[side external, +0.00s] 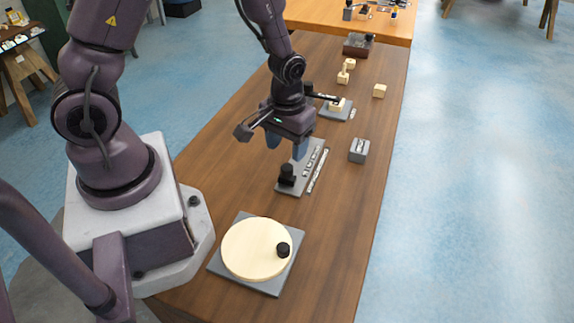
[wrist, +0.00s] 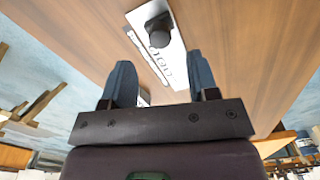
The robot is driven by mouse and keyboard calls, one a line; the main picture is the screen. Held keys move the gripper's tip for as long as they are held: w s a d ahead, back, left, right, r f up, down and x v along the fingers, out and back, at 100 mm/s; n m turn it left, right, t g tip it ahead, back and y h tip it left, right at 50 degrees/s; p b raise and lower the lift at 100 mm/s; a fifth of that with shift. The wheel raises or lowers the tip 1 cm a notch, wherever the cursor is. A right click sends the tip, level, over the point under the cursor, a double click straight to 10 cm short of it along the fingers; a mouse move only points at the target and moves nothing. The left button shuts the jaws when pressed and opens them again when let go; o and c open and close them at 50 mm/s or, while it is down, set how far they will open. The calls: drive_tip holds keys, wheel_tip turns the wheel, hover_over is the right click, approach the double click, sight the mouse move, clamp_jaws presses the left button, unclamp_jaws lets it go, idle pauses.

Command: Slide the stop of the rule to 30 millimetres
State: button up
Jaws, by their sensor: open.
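The rule is a grey plate (side external: 312,152) lying flat on the wooden table, with a pale scale strip (side external: 318,171) along its right side; the marks are too small to read. Its stop is a black knob (side external: 287,174) at the near end of the plate. My gripper (side external: 287,148) is open and empty above the plate, its two blue-grey fingers pointing down. In the wrist view the stop (wrist: 158,31) lies beyond the fingertips of my gripper (wrist: 160,62), roughly centred between them and apart from them. The plate's far part is partly hidden by my gripper.
A round pale disc (side external: 250,248) with a black knob sits on a grey plate near the front. A grey slotted block (side external: 359,150) stands right of the rule. Wooden blocks (side external: 379,90) and a dark box (side external: 357,46) lie farther back. The table between the rule and disc is clear.

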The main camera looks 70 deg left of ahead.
sight(287, 166)
wheel_tip(287, 166, down, 6)
drive_tip(key=shift+f, duration=0.15)
idle(0.3)
clamp_jaws()
drive_tip(key=shift+w+a, duration=0.1)
